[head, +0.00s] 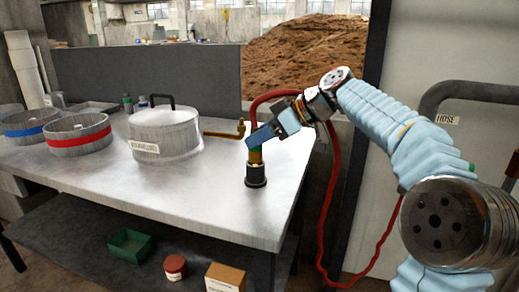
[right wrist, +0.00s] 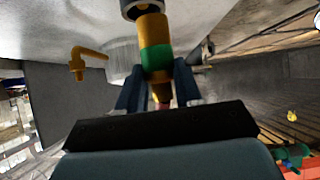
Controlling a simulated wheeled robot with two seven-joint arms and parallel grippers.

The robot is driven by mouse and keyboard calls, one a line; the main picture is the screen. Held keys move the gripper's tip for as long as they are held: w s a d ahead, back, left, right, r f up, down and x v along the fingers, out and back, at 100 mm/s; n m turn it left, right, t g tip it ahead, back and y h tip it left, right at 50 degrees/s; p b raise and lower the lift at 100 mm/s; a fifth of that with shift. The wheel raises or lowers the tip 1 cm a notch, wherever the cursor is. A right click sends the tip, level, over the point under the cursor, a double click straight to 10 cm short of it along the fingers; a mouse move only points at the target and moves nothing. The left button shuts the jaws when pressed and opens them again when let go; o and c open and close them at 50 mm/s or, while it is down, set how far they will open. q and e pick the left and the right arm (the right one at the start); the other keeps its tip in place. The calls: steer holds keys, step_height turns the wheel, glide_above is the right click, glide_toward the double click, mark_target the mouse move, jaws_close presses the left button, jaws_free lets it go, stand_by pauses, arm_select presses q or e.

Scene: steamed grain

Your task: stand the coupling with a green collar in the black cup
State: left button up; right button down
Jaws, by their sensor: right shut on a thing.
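The coupling with a green collar (right wrist: 156,58) is a brass piece held upright between the fingers of my right gripper (right wrist: 158,90). In the head view, its brass lower part (head: 255,159) shows below my right gripper (head: 257,140). The black cup (head: 256,179) stands on the metal table near its right front edge, directly under the coupling. The cup also shows at the top of the right wrist view (right wrist: 138,8). The coupling's lower end meets the cup's mouth; how deep it sits is hidden. My left gripper is not in view.
A lidded metal pot (head: 165,133) stands left of the cup, with a brass pipe (head: 226,134) beside it. Red-banded (head: 80,140) and blue-banded (head: 25,132) round vessels are farther left. A red hose (head: 329,190) hangs past the table's right edge. The front tabletop is clear.

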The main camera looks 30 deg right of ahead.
mark_target(260, 149)
steer(key=shift+w+d+f, duration=0.1)
steer(key=shift+w+f, duration=0.05)
steer(key=shift+f, duration=0.85)
steer(key=shift+w+d+f, duration=0.1)
steer(key=shift+w+f, duration=0.05)
steer(key=shift+f, duration=0.85)
steer(key=c, duration=0.8)
jaws_free()
steer(key=shift+o, duration=0.2)
steer(key=v, duration=1.2)
